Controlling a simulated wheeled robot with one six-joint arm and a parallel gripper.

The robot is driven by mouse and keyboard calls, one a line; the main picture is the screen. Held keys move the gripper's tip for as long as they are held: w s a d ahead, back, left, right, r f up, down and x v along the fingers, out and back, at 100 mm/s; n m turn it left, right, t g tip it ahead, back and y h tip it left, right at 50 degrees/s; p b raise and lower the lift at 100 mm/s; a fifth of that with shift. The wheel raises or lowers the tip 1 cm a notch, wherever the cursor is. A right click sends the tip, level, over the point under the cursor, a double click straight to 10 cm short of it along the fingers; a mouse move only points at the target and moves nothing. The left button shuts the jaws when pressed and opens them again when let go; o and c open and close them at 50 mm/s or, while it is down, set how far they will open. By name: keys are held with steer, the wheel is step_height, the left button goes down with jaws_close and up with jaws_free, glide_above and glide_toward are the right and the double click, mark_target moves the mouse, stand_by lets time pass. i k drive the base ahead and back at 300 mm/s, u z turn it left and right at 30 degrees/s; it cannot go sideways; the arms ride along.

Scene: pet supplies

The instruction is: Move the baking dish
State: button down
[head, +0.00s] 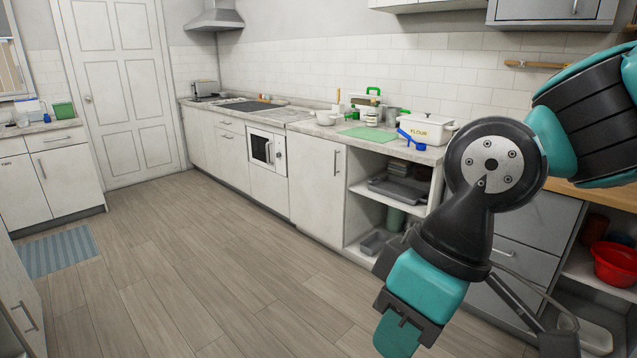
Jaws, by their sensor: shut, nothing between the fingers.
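A dark grey, shallow rectangular pan (398,191), which looks like the baking dish, lies on the upper shelf of the open cabinet under the right counter. A smaller grey pan (376,241) sits on the shelf below it; I cannot be sure which one is the baking dish. My gripper (396,340), teal and black, hangs at the bottom edge, in front of and below the open cabinet in the picture. It is shut and empty, apart from both pans. My arm hides the right part of the cabinet.
A red bowl (614,263) sits on a shelf at far right.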

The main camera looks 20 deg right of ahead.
mark_target(595, 340)
steer(key=z, duration=0.25)
steer(key=i, duration=1.65)
steer(key=z, duration=1.3)
steer(key=i, duration=1.2)
steer(key=z, duration=1)
steer(key=i, duration=0.3)
steer(key=z, duration=0.2)
